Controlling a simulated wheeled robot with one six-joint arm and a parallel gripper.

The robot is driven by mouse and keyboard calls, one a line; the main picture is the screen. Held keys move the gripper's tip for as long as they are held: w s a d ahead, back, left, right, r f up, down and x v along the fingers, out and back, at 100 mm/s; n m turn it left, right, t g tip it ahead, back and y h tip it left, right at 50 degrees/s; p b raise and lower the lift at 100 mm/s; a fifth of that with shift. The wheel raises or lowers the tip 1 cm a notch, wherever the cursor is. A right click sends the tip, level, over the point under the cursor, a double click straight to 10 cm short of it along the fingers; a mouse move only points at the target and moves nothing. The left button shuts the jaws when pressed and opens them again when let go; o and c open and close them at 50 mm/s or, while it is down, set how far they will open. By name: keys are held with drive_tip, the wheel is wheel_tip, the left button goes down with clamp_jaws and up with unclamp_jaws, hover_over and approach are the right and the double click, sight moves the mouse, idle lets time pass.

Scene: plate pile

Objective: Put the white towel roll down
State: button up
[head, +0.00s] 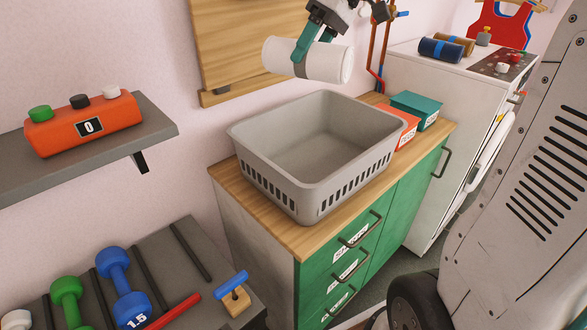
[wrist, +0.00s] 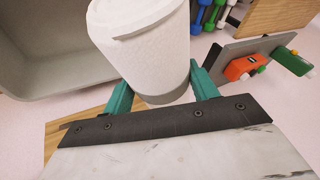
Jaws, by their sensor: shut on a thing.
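The white towel roll (head: 327,62) has a grey band around it and is held in the air, lying roughly sideways, above the back of a grey basket. My gripper (head: 305,52) is shut on the roll, with a teal finger across its side. In the wrist view the roll (wrist: 142,45) sits between both teal fingers of my gripper (wrist: 160,95). The grey basket (head: 258,163) stands below on the wooden counter top (head: 285,233) and looks empty. In the wrist view part of the basket (wrist: 50,78) shows to the left of the roll.
A red-orange box (head: 408,128) and a teal box (head: 415,108) stand beside the basket on the right. Blue and brown rolls (head: 440,50) lie on the white appliance. A grey shelf with an orange device (head: 82,124) is at left; dumbbells (head: 120,280) are below.

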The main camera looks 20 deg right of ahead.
drive_tip(key=w+a+f+m, duration=0.1)
drive_tip(key=f, duration=0.7)
drive_tip(key=w+a+f+m+t, duration=0.1)
drive_tip(key=w+a+f+m, duration=0.1)
drive_tip(key=f, duration=0.7)
drive_tip(key=w+a+f+m+t, duration=0.1)
drive_tip(key=w+f, duration=0.1)
drive_tip(key=f, duration=0.7)
drive_tip(key=shift+a+h, duration=0.35)
drive_tip(key=shift+h, duration=0.05)
drive_tip(key=shift+f, duration=2.1)
drive_tip(key=shift+f, duration=0.15)
drive_tip(key=o, duration=1)
drive_tip(key=shift+w, duration=0.1)
drive_tip(key=shift+o, duration=0.8)
